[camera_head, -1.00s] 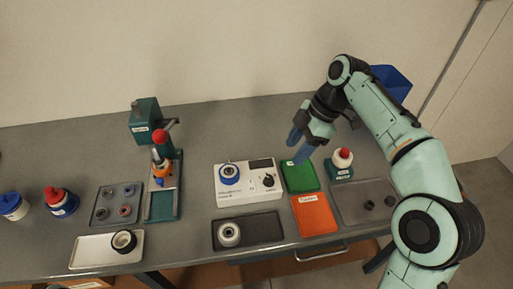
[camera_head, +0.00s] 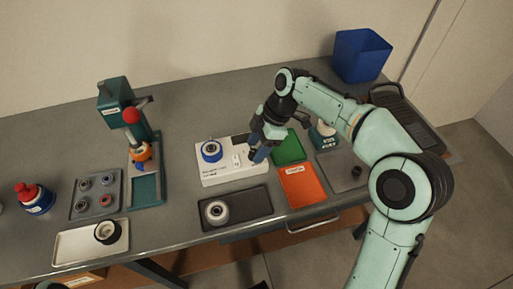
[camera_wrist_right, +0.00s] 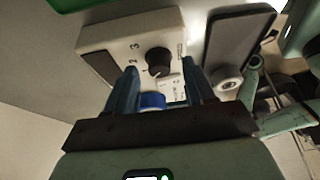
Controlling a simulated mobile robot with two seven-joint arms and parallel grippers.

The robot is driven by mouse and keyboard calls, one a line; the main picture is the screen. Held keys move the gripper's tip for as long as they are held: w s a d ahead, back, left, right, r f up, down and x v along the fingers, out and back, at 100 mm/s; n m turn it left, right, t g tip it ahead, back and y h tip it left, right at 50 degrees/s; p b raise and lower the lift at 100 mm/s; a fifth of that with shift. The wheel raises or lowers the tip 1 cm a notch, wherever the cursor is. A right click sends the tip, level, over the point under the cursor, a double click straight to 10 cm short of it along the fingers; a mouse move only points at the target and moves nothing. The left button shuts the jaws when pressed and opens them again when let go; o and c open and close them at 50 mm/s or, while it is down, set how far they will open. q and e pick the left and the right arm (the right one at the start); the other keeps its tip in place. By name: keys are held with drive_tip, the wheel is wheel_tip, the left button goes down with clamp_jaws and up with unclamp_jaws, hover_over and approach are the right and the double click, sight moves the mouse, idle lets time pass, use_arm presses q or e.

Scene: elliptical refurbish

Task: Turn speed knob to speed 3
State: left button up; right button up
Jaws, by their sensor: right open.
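The speed knob (camera_wrist_right: 158,60) is a dark round knob on the white control box (camera_wrist_right: 112,36). The digits 2 and 3 are printed beside it in the right wrist view; its exact pointer direction is hard to tell. The white box also shows in the head view (camera_head: 225,178), where my right gripper hides the knob. My right gripper (camera_wrist_right: 163,80) is open, with its two blue fingers on either side of the knob's line in the wrist view; contact cannot be told. In the head view the right gripper (camera_head: 258,155) is over the box's right end.
A round piece with a blue ring (camera_head: 211,150) sits on the box's left part. A dark tray (camera_head: 245,203) lies in front, with green (camera_head: 288,147) and orange (camera_head: 303,185) trays to the right. A green press (camera_head: 115,100) stands at left.

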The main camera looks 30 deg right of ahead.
drive_tip(key=shift+a+f, duration=0.15)
drive_tip(key=shift+f, duration=0.15)
clamp_jaws()
